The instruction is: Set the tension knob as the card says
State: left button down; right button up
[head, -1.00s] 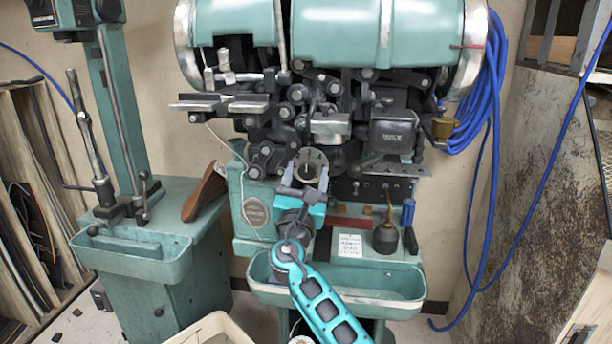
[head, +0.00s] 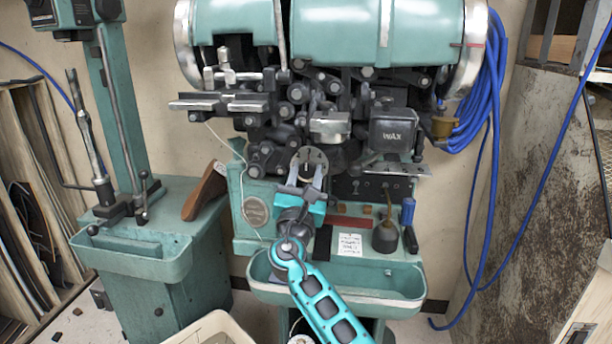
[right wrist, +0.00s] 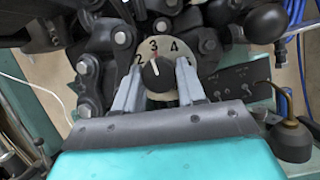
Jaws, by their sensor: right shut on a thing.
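The tension knob (right wrist: 157,75) is black and round, on a pale dial plate (right wrist: 125,40) with the numbers 2, 3 and 4 showing. Its white pointer line points up, close to the 3, where there is a small red mark. My right gripper (right wrist: 157,84) is shut on the knob, one finger on each side. In the head view the right gripper (head: 308,176) reaches up to the dial (head: 310,155) at the front of the machine. The white card (head: 350,245) stands below right of it; its print is too small to read. My left gripper is out of view.
An oil can (head: 386,235) and a blue-handled tool (head: 408,212) stand right of the card. A green trough (head: 400,300) juts out below. Dark linkages and a WAX box (head: 393,132) crowd around and above the dial. A brown shoe-shaped piece (head: 204,192) leans at left.

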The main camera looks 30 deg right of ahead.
jog(key=shift+a+f+m+g+h+b, duration=0.15)
jog(key=shift+m+g+h+b, duration=0.35)
jog(key=shift+m+b, duration=1.1)
jog(key=shift+m+g+h+b, duration=0.45)
jog(key=shift+m+b, duration=0.5)
jog(key=shift+m, duration=0.25)
jog(key=shift+w+m+g+h+b, duration=0.1)
jog(key=shift+m+g+h+b, duration=0.3)
jog(key=shift+m+b, duration=0.6)
jog(key=shift+m+g, duration=0.35)
jog(key=shift+m, duration=0.35)
jog(key=shift+m+g+h+b, duration=0.25)
jog(key=shift+m+g+b, duration=0.3)
jog(key=shift+m, duration=0.55)
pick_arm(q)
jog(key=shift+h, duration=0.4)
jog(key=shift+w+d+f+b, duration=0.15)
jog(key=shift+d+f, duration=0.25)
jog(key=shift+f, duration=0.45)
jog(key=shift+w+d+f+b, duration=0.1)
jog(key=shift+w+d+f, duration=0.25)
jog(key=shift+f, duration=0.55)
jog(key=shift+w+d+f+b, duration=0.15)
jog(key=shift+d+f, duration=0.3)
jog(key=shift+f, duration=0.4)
pick_arm(e)
jog(key=shift+r+m+g, duration=0.25)
jog(key=shift+m, duration=0.35)
